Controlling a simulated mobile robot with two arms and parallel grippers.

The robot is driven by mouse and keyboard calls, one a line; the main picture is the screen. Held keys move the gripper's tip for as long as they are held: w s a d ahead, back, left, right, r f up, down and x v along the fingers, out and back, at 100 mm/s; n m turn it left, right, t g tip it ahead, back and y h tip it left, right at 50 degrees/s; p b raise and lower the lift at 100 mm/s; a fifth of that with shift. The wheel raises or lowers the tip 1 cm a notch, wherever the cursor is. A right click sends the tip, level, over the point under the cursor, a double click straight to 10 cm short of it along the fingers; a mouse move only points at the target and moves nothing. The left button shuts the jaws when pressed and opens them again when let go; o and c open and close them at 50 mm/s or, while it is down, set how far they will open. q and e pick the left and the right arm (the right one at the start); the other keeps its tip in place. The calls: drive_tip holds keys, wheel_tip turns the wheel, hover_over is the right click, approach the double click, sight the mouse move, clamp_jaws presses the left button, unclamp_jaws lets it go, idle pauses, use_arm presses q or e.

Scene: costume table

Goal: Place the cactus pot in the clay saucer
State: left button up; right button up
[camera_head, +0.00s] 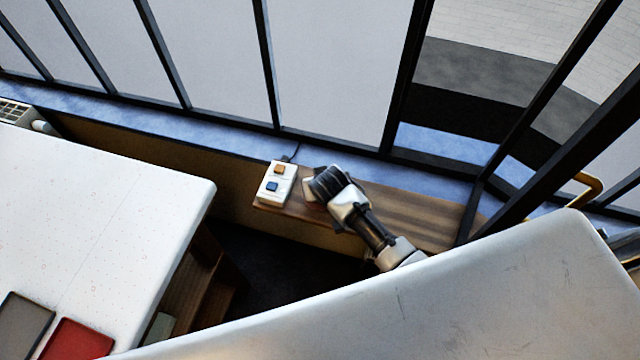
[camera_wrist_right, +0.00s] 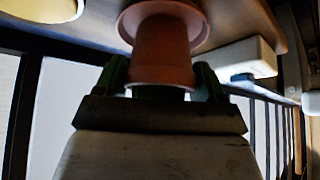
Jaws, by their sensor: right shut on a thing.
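The reddish clay pot (camera_wrist_right: 163,52) shows in the right wrist view, which is roughly upside down. My right gripper (camera_wrist_right: 160,88) is shut on it near its rim, a finger on each side. A bit of green at the rim is mostly hidden by the gripper, so the cactus is hardly seen. The wider clay saucer (camera_wrist_right: 200,22) is directly beyond the pot's narrow end, lined up with it; I cannot tell whether they touch. In the head view my right gripper (camera_head: 312,190) is over the wooden shelf and hides the pot. My left gripper is not in view.
A white box with an orange and a blue button (camera_head: 277,184) stands on the wooden shelf (camera_head: 420,218), close left of my right gripper. Window frames rise behind. A white table (camera_head: 110,200) is at left with a red tray (camera_head: 75,340). The shelf's right part looks clear.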

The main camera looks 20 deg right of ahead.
drive_tip(key=o, duration=1)
drive_tip(key=shift+r, duration=0.2)
drive_tip(key=v, duration=1.2)
